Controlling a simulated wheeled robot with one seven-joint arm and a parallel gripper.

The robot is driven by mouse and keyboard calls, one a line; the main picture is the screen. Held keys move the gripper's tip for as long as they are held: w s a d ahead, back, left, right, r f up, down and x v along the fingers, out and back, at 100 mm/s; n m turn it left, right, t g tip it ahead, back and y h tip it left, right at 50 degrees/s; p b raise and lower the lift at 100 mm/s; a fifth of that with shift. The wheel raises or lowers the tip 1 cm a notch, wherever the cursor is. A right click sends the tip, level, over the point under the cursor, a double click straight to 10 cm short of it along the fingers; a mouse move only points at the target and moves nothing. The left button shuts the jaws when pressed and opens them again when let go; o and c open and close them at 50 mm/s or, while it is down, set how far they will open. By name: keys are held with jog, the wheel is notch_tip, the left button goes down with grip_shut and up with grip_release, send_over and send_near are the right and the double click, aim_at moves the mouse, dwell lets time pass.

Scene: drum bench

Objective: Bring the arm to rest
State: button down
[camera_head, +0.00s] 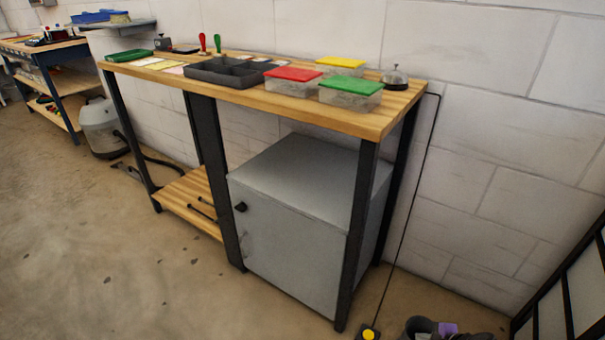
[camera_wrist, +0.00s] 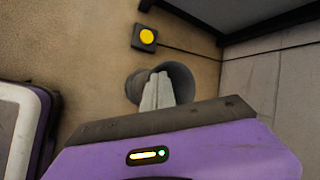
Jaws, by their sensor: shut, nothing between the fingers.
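My gripper (camera_wrist: 160,76) shows in the wrist view as two pale grey fingers closed together, with nothing between them. Behind the fingers is a dark grey round vessel (camera_wrist: 184,78), partly hidden by them; whether the fingertips are inside its opening or only in front of it, I cannot tell. In the head view, a purple part of my arm's end (camera_head: 447,328) shows at the bottom edge, right of the bench, beside a dark round shape. The fingers cannot be made out there.
A yellow button on a dark box (camera_head: 368,334) lies on the floor, also in the wrist view (camera_wrist: 145,37), with a cable along the wall. The wooden bench (camera_head: 370,121) holds lidded boxes, a bell (camera_head: 395,78) and a dark tray (camera_head: 222,78). A grey cabinet (camera_head: 290,235) stands underneath.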

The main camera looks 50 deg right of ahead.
jog(key=s+d+r+n+g+h+b, duration=0.1)
jog(key=s+d+r+n+g+h, duration=0.25)
jog(key=d+r+n+h, duration=0.3)
jog(key=w+a+r+n+t+b, duration=0.2)
jog(key=w+a+r+n+t, duration=0.2)
jog(key=w+a+r+n, duration=0.35)
jog(key=w+a+r+n+t+b, duration=0.2)
jog(key=w+a+r+n+t, duration=0.3)
jog(key=a+r, duration=0.5)
jog(key=w+a+r+n+t+y+b, duration=0.1)
jog(key=a+r+n+t+y+b, duration=0.35)
jog(key=a, duration=1.15)
jog(key=s+a+r+n+g+y, duration=0.1)
jog(key=s+a+r+n+y, duration=0.15)
jog(key=a, duration=0.35)
jog(key=s+a+r+n+y, duration=0.1)
jog(key=s+a+n+y, duration=0.2)
jog(key=a, duration=0.4)
notch_tip(320, 180, up, 33)
jog(key=p, duration=3.3)
jog(key=shift+r+g, duration=0.15)
jog(key=shift+g, duration=0.15)
